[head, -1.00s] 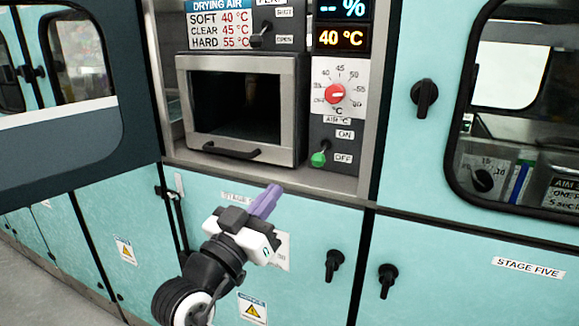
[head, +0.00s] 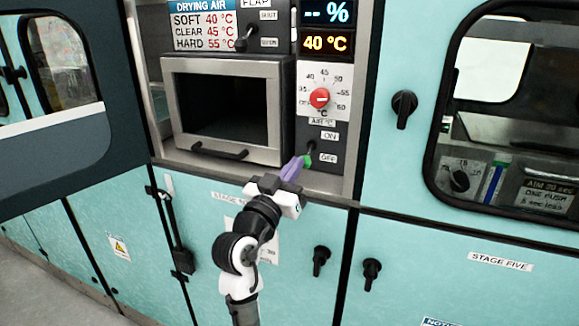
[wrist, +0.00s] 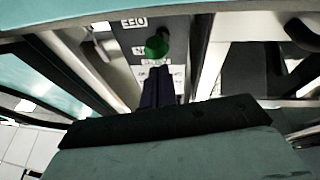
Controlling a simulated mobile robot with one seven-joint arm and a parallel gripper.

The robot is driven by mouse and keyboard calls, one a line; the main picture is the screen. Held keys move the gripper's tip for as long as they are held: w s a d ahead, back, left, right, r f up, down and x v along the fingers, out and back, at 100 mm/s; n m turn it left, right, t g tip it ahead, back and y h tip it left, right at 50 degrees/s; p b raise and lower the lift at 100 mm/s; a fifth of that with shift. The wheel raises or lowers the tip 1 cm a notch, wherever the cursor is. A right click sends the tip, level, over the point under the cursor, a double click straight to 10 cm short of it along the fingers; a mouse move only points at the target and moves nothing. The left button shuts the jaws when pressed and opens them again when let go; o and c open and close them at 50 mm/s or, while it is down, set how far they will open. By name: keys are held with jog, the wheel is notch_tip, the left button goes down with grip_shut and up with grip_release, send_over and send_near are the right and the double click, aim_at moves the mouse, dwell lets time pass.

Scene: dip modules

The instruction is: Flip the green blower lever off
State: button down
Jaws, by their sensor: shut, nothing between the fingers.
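The green blower lever (head: 307,160) sits on the dark control panel, beside the ON and OFF labels. Its green knob hangs below its dark stem in the head view, left of the OFF label. My gripper (head: 292,168) is shut, with its purple fingers pointing up and right at the knob. The fingertips are at the knob's lower left and seem to touch or nearly touch it; the exact gap is unclear. In the wrist view, the green knob (wrist: 157,47) is just beyond the dark fingertips (wrist: 158,76), nearly in line with them.
A red temperature dial (head: 320,97) is above the lever. A framed dark window with a handle (head: 218,152) is to the left. A small black flap lever (head: 243,42) is higher up. A metal ledge (head: 325,183) runs below the panel. Black door knobs (head: 371,272) are lower right.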

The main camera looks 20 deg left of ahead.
jog(key=shift+f, duration=0.15)
jog(key=f+t+b, duration=0.1)
jog(key=b, duration=0.4)
jog(key=shift+w+f+h, duration=0.1)
jog(key=shift+f+h, duration=0.15)
jog(key=shift+h, duration=0.05)
jog(key=b, duration=0.4)
jog(key=f+t+b, duration=0.1)
jog(key=b, duration=0.3)
jog(key=shift+w+f+m+t+h, duration=0.2)
jog(key=shift+m+t+h, duration=0.1)
jog(key=shift+m+h, duration=0.1)
jog(key=shift+b, duration=0.8)
jog(key=shift+r+t, duration=0.1)
jog(key=shift+t, duration=0.2)
